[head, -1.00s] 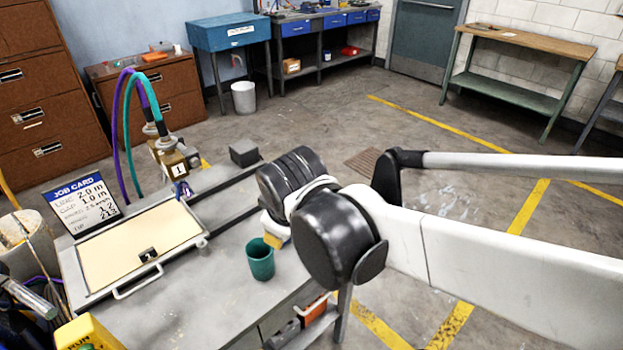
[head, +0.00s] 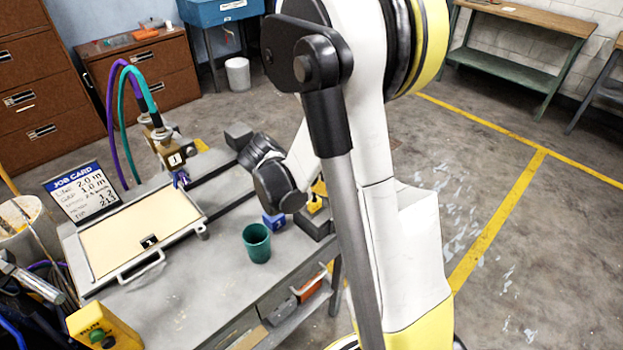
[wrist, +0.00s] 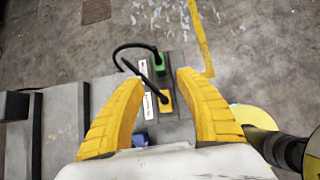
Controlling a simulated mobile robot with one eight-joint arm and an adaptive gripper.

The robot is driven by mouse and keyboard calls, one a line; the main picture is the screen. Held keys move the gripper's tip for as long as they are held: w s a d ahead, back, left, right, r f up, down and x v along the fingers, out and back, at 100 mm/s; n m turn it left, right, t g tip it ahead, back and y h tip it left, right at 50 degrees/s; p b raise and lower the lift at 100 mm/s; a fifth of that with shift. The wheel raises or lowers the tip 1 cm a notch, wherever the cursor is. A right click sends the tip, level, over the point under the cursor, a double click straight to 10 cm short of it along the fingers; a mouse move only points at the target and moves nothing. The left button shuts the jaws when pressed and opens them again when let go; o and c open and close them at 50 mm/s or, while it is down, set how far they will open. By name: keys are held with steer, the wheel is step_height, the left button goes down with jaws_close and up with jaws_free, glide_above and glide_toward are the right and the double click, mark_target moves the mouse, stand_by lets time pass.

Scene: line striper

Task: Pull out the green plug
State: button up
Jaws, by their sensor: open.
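The green plug (wrist: 160,66) shows in the wrist view, just beyond and between my fingertips, at the far end of a dark grey strip. A black cable loops from it to the left. A yellow plug (wrist: 165,101) with a black cable sits nearer on the same strip, between the fingers. My gripper (wrist: 158,79) is open, its two yellow fingers spread to either side, with nothing held. I cannot tell the height gap to the plugs. In the head view my arm covers the green plug.
A green cup (head: 257,243) and a blue block (head: 273,222) stand on the grey bench (head: 200,306), left of my arm. Open floor lies right.

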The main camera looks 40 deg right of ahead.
steer(key=b+x, duration=0.4)
steer(key=x, duration=0.3)
steer(key=shift+d+f, duration=0.1)
steer(key=shift+f, duration=0.25)
steer(key=shift+b+x, duration=0.7)
steer(key=shift+x, duration=0.1)
steer(key=shift+d+r, duration=0.1)
jaws_close()
